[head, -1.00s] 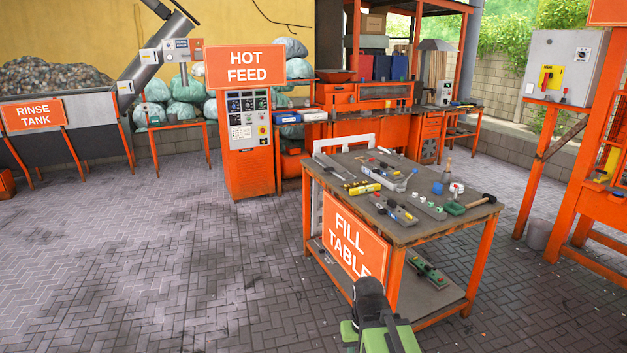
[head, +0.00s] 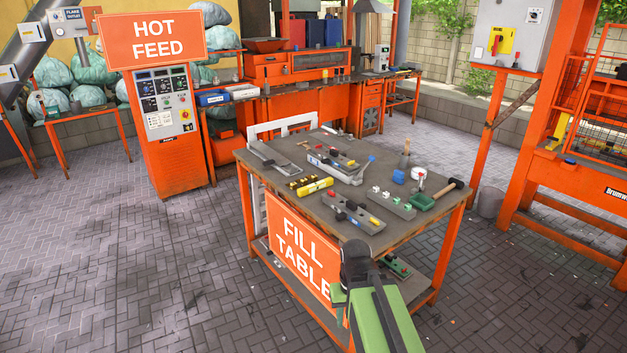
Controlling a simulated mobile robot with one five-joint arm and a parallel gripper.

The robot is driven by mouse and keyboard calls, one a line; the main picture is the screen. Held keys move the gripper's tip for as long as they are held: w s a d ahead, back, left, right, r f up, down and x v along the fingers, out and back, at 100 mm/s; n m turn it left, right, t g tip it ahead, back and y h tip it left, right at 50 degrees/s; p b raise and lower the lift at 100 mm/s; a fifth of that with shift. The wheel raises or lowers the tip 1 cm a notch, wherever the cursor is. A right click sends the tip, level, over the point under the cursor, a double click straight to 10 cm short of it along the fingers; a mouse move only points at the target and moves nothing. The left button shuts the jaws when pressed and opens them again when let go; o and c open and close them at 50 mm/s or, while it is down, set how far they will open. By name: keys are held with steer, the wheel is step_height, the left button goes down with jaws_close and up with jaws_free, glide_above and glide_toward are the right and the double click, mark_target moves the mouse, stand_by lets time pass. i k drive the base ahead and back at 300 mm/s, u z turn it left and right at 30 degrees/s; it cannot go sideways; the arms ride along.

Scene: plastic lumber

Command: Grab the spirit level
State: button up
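The spirit level appears to be the short yellow bar with dark marks (head: 315,187), lying flat on the grey top of the fill table (head: 290,170), left of the middle. My gripper (head: 354,250) shows as a dark end on my green arm at the bottom of the head view. In the picture it is below and right of the yellow bar, in front of the table's near edge and apart from the bar. Its fingertips cannot be made out, so I cannot tell whether it is open.
Close to the bar lie a grey mould with coloured pieces (head: 352,215) and a longer grey mould (head: 335,167). The paved floor left of the table is clear.

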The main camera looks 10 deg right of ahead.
mark_target(312, 187)
steer(key=u, duration=0.45)
steer(key=i, duration=0.75)
steer(key=u, duration=0.65)
steer(key=i, duration=2.4)
steer(key=z, duration=0.55)
steer(key=k, duration=0.8)
steer(key=z, duration=0.25)
steer(key=i, duration=0.85)
steer(key=u, duration=0.1)
